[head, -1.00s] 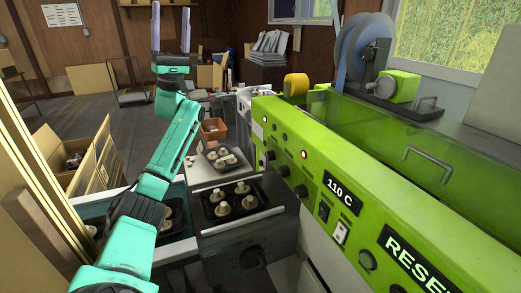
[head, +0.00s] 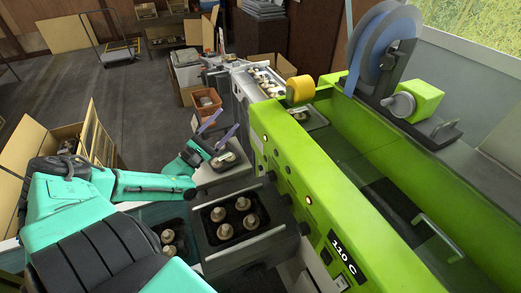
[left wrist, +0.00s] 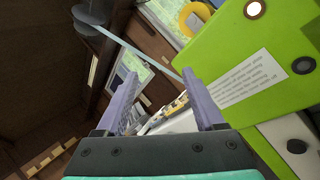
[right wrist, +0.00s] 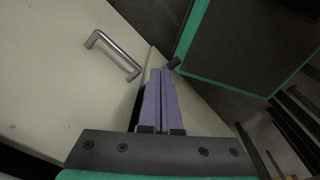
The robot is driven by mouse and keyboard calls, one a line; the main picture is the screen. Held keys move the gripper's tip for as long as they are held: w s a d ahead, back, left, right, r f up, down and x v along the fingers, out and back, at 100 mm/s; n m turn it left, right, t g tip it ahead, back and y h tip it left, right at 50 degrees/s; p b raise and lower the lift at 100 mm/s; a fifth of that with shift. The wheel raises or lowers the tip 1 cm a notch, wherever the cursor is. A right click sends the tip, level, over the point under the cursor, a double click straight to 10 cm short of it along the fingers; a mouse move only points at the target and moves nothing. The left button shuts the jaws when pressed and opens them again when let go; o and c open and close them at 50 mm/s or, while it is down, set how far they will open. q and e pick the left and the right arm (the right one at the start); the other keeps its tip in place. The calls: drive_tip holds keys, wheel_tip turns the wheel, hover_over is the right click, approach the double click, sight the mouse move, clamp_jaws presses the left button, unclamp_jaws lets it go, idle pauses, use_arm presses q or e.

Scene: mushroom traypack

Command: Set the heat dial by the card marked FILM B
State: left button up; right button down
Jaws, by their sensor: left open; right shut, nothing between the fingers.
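The green machine (head: 330,190) has a front panel with small lights, dark knobs (head: 303,228) and a "110 C" readout (head: 342,256). I cannot tell which knob is the heat dial. In the left wrist view a white card with printed lines (left wrist: 252,80) is on the green panel; its text is too blurred to read. A dark knob (left wrist: 296,146) shows below it. My left gripper (head: 228,119) is open and empty, left of the panel, apart from it; its fingers also show in the left wrist view (left wrist: 160,75). My right gripper (right wrist: 160,72) is shut and empty, outside the head view.
A black tray of mushrooms (head: 236,198) sits on the dark unit left of the machine. An orange crate (head: 207,104) and an open cardboard box (head: 66,140) stand farther off. A metal handle (right wrist: 113,55) on a pale panel is near my right gripper.

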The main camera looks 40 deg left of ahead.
use_arm(q)
drive_tip(key=s+d+f+g+h, duration=0.3)
drive_tip(key=s+d+f, duration=0.2)
drive_tip(key=s+d, duration=0.1)
drive_tip(key=n+g+h+p, duration=0.1)
drive_tip(key=n+g+h, duration=0.1)
drive_tip(key=n+g, duration=0.15)
approach(268, 178)
drive_tip(key=shift+m, duration=0.35)
drive_tip(key=b+x, duration=0.1)
drive_tip(key=x, duration=0.7)
drive_tip(key=shift+w, duration=0.3)
drive_tip(key=shift+s, duration=0.1)
clamp_jaws()
use_arm(e)
drive_tip(key=shift+w+a+r, duration=0.25)
drive_tip(key=shift+r, duration=0.3)
